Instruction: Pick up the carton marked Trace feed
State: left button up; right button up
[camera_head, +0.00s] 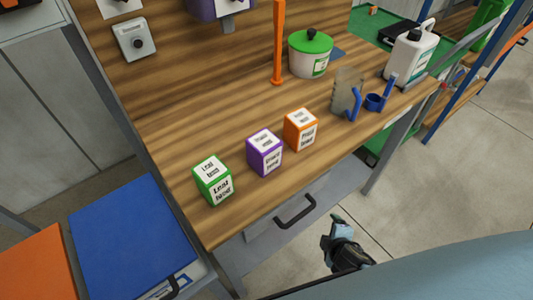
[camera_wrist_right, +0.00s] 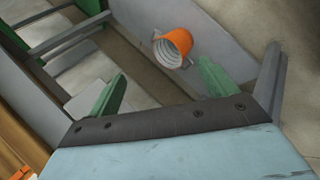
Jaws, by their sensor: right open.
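Three small cartons with white labels stand in a row on the wooden bench: a green one (camera_head: 213,180) marked Leaf feed, a purple one (camera_head: 264,152) and an orange one (camera_head: 300,129). The purple label seems to read Trace feed, but the print on the purple and orange ones is blurred. My right gripper (camera_head: 338,234) is beyond the bench's front edge, apart from all the cartons. In the right wrist view its green-tipped fingers (camera_wrist_right: 162,88) are spread with nothing between them. My left gripper is not in view.
The bench (camera_head: 200,115) has a drawer handle (camera_head: 296,212) at its front. Behind the cartons are an orange post (camera_head: 278,45), a green-lidded pot (camera_head: 309,57), a blue-handled scoop (camera_head: 377,100) and a white jug (camera_head: 411,52). The wrist view shows an orange ribbed cup (camera_wrist_right: 173,47).

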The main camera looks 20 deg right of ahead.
aim_at(270, 159)
jog(key=w+r+n+t+h, duration=0.1)
jog(key=w+r+n+t, duration=0.2)
jog(key=r, duration=0.8)
jog(key=w+r+n+t+h, duration=0.1)
jog(key=w+r+n+t, duration=0.2)
jog(key=r, duration=0.7)
jog(key=w+a+r+n+t+y, duration=0.1)
jog(key=a+r+n+y, duration=0.1)
jog(key=a+n+y, duration=0.65)
jog(key=a+r+n+t+y, duration=0.1)
jog(key=a+n+t+y, duration=0.15)
jog(key=n, duration=1.15)
jog(key=shift+g+y, duration=0.3)
jog(key=shift+g, duration=0.05)
jog(key=x, duration=0.7)
jog(key=shift+w+a+r+p, duration=0.15)
jog(key=shift+w+a+p, duration=0.05)
jog(key=shift+a+p, duration=0.1)
jog(key=shift+d+x, duration=0.15)
jog(key=shift+x, duration=1.3)
jog(key=shift+d+x, duration=0.2)
jog(key=shift+x, duration=1.25)
jog(key=shift+w, duration=0.1)
jog(key=shift+c, duration=0.5)
jog(key=shift+r, duration=0.1)
jog(key=c, duration=1.2)
